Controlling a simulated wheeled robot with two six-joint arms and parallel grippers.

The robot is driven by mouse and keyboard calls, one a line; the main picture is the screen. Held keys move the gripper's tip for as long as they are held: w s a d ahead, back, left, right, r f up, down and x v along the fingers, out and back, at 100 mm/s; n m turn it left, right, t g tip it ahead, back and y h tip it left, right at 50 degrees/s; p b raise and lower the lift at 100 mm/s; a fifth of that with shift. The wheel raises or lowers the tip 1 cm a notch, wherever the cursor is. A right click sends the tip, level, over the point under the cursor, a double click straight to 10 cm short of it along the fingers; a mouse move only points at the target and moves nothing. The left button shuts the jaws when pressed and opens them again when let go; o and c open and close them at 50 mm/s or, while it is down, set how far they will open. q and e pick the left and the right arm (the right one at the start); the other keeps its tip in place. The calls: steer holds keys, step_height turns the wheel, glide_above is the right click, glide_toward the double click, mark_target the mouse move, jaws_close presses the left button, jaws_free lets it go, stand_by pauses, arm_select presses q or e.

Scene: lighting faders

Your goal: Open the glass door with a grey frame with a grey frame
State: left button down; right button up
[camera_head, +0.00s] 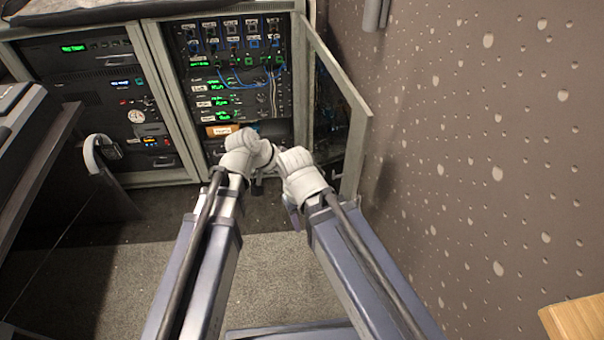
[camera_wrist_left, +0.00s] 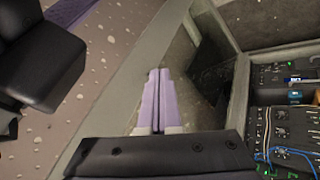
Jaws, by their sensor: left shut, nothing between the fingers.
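The glass door (camera_head: 355,128) with a grey frame stands swung out from the right side of the equipment rack in the head view, with its dark glass facing the open bay. Its grey frame (camera_wrist_left: 127,90) crosses the left wrist view diagonally, with the glass to its right. My left gripper (camera_wrist_left: 155,100) is shut and empty, its purple fingers in front of the door's inner side; I cannot tell if they touch it. In the head view the left fingertips are hidden by the wrist. My right gripper (camera_head: 291,214) is mostly hidden behind its wrist, close beside the left one.
The open rack bay (camera_head: 232,80) holds lit units and blue cables. A second rack bay (camera_head: 100,90) stands to its left, and a dark desk (camera_head: 35,165) is at the far left. A dotted wall (camera_head: 490,150) stands right of the door, leaving a narrow gap.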

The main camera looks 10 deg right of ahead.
arm_select(q)
steer(key=s+a+r+p, duration=0.4)
steer(key=r+p, duration=0.3)
steer(key=r, duration=0.1)
steer(key=shift+s+p, duration=0.2)
steer(key=shift+p, duration=0.1)
steer(key=a+f+n+g+y, duration=0.1)
steer(key=a+f+n+y, duration=0.2)
steer(key=a, duration=0.6)
steer(key=a+f+n+y, duration=0.1)
steer(key=a+n+y, duration=0.25)
steer(key=a, duration=0.65)
steer(key=s+d+r+m+g+y+p, duration=0.1)
steer(key=s+d+r+m+p, duration=0.3)
steer(key=s+d+r+p, duration=0.3)
steer(key=d+r+p, duration=0.2)
steer(key=d, duration=0.2)
steer(key=shift+d+m+y, duration=0.15)
steer(key=shift+m+y, duration=0.2)
steer(key=shift+r, duration=0.1)
